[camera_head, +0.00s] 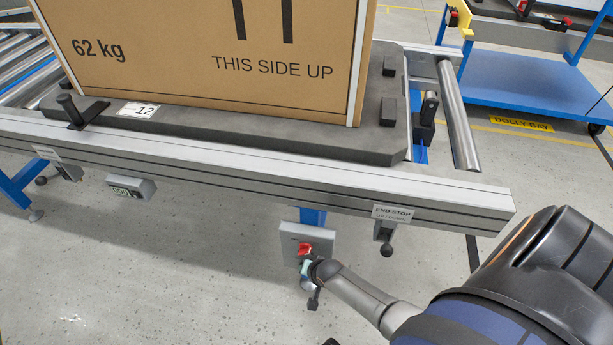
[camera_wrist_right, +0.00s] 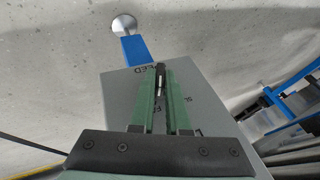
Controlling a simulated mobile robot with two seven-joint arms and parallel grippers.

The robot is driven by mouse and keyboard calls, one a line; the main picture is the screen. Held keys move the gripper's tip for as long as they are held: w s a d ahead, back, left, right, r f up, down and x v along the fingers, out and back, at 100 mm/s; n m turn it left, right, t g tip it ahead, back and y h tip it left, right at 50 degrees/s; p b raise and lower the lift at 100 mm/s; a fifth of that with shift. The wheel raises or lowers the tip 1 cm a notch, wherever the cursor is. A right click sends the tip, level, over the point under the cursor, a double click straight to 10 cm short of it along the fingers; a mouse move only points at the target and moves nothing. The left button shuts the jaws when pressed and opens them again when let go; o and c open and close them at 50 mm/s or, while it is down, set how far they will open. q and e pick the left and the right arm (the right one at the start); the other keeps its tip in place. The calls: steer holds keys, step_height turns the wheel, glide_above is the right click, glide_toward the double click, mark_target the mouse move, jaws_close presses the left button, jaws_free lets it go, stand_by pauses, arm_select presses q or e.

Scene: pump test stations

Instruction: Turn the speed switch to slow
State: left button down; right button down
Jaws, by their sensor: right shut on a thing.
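The speed switch is a small black knob (camera_wrist_right: 160,72) with a white pointer line, on a grey control box (camera_wrist_right: 120,90). In the right wrist view the green fingers of my right gripper (camera_wrist_right: 161,95) are shut on it. Lettering on the box is partly covered by the fingers, so I cannot tell for sure which mark the pointer meets. In the head view the grey box (camera_head: 322,241) hangs under the conveyor, and my right gripper (camera_head: 307,268) is at its lower front. The knob is hidden there. My left gripper is not in view.
A red switch (camera_head: 305,249) sits just above my right gripper. The conveyor rail (camera_head: 250,172) runs above the box, with an end-stop lever (camera_head: 386,247) to the right. A large carton (camera_head: 210,60) stands on a dark pallet (camera_head: 270,144). The floor below is clear.

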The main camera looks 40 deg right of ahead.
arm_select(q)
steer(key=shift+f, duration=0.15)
arm_select(e)
steer(key=c, duration=0.9)
jaws_free()
steer(key=shift+r, duration=0.1)
steer(key=shift+s+r+p, duration=0.15)
steer(key=shift+r+p, duration=0.15)
steer(key=shift+p, duration=0.1)
arm_select(q)
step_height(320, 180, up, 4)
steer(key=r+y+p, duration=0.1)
steer(key=p, duration=0.4)
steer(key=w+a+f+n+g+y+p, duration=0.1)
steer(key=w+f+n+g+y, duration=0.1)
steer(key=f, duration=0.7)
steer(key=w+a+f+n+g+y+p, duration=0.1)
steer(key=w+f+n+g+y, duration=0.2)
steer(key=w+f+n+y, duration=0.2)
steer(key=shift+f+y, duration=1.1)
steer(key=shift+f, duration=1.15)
arm_select(e)
steer(key=v, duration=1.1)
steer(key=shift+s+r, duration=0.2)
steer(key=shift+r, duration=0.1)
steer(key=shift+a, duration=0.1)
